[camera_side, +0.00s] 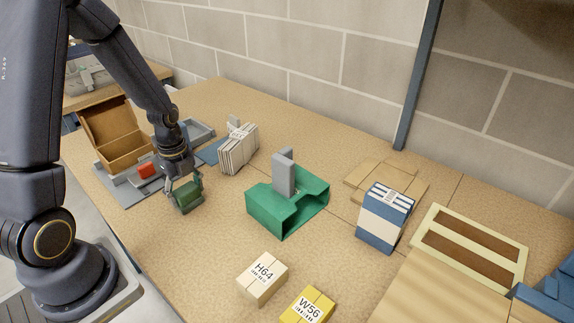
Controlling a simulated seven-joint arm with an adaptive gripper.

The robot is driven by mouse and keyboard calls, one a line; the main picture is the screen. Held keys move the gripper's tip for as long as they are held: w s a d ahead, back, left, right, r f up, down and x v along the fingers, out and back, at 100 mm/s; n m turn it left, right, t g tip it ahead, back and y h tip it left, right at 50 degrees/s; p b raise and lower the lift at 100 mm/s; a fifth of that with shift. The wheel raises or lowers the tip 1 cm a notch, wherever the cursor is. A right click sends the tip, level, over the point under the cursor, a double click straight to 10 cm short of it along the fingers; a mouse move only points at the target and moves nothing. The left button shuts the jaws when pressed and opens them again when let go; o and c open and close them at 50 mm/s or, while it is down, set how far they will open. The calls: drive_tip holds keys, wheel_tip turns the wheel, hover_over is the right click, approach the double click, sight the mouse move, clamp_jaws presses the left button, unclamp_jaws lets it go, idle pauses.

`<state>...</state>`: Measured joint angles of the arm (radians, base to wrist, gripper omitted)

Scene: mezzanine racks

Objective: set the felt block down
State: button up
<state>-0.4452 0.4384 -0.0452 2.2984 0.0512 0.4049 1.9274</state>
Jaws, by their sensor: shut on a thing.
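My gripper (186,192) points down over the left part of the tan worktop (225,235) and is shut on a dark green block, the felt block (188,198). The fingers hide part of the block. It is low over the worktop, to the right of the grey tray; I cannot tell whether its underside touches the surface.
An open brown box (112,135) and a red block (147,171) are by the grey tray (119,187). A white bundle (238,150) stands behind, a green bin (272,213) with a grey upright piece (284,173) to the right. Cartons H64 (262,279) and W56 (307,308) lie in front.

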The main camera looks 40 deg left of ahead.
sight(185, 188)
drive_tip(key=o, duration=1.2)
drive_tip(key=shift+c, duration=0.2)
drive_tip(key=shift+r, duration=0.1)
wheel_tip(185, 188, up, 12)
drive_tip(key=f, duration=0.1)
drive_tip(key=s+d+r+n+t, duration=0.5)
drive_tip(key=s+d+r+n, duration=0.3)
drive_tip(key=n, duration=1)
drive_tip(key=shift+d+r+t, duration=0.3)
drive_tip(key=shift+d+r, duration=1.7)
drive_tip(key=shift+r, duration=0.25)
